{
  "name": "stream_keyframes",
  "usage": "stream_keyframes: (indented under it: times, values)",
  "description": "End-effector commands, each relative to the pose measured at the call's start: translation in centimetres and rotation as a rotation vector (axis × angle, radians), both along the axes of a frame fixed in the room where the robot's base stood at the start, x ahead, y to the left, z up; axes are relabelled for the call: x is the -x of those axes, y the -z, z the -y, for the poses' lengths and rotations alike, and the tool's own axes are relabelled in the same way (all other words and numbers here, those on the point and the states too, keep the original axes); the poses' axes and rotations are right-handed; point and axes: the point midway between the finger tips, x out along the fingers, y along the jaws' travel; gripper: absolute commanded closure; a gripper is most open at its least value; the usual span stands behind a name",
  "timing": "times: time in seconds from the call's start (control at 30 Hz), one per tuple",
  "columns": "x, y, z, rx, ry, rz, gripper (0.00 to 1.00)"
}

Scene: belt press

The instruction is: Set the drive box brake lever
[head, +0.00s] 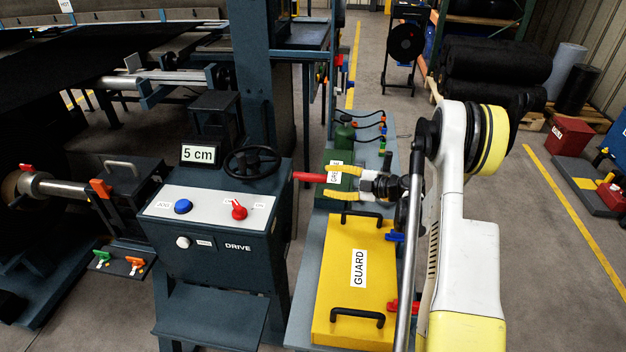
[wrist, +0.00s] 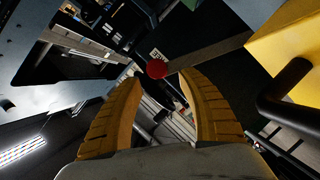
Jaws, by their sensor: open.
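The drive box (head: 222,235) stands left of centre in the head view, with a grey top panel. A red bar-shaped grip (head: 307,177), which looks like the brake lever, sticks out at its right side towards my gripper (head: 327,182). In the wrist view its round red end (wrist: 157,69) shows between the fingertips, with a small white label behind it. My gripper's yellow fingers are open and point left at the grip. I see no clear contact, and the gap in depth is hard to judge. The lever's pivot is not clear.
The drive box panel carries a blue button (head: 183,206), a red switch (head: 239,210) and a black handwheel (head: 252,163). A yellow guard (head: 340,262) with black handles lies below my gripper. A green box (head: 334,196) stands behind the fingers.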

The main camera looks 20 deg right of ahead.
Motion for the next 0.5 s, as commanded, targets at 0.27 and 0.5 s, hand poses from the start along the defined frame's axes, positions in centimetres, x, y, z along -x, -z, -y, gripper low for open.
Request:
stream_keyframes:
  times: [0.27, 0.5]
  values:
    - [-3.8, 1.2, -3.0, 0.0, -0.001, 0.001, 0.53]
    - [-4.8, 1.3, -3.7, 0.0, 0.002, 0.002, 0.53]
